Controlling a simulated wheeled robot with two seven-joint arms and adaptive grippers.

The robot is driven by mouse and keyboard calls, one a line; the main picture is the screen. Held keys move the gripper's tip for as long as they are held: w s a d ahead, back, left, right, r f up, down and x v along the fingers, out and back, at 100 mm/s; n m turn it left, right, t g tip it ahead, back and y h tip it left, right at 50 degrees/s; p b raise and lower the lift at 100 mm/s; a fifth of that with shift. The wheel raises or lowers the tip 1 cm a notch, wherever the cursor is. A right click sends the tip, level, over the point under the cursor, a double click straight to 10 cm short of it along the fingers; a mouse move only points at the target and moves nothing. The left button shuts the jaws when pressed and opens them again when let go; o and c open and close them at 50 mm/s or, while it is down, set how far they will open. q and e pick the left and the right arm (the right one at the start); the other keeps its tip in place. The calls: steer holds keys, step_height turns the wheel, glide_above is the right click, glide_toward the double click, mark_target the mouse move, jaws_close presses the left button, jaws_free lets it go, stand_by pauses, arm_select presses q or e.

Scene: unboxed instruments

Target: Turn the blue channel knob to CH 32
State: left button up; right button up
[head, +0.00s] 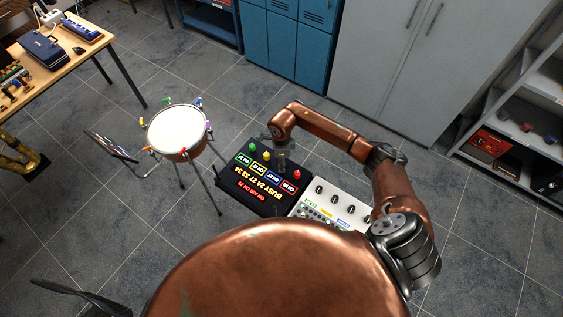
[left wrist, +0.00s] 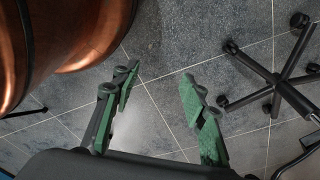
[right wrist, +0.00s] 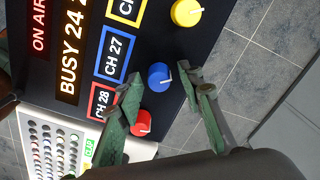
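The black channel panel (head: 237,190) stands on the floor in the head view, with coloured knobs along one edge. In the right wrist view the blue knob (right wrist: 158,77) has a white pointer mark, and the blue-framed display (right wrist: 115,52) beside it reads CH 27. My right gripper (right wrist: 159,80) is open, one finger on each side of the blue knob; I cannot tell whether they touch it. In the head view my right gripper (head: 281,157) hides the blue knob. My left gripper (left wrist: 158,88) is open and empty above the floor, outside the head view.
The yellow knob (right wrist: 187,12) and red knob (right wrist: 141,123), with CH 28 display, flank the blue one. A lit BUSY sign (right wrist: 70,60) is on the panel. A white mixer (head: 325,207) adjoins it; a drum (head: 177,128) stands left. A wheeled chair base (left wrist: 275,80) is near my left gripper.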

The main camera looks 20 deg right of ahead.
steer(key=shift+s, duration=0.1)
steer(key=c, duration=0.5)
steer(key=shift+c, duration=0.7)
jaws_close()
arm_select(q)
steer(key=shift+s, duration=1.05)
steer(key=shift+w, duration=0.15)
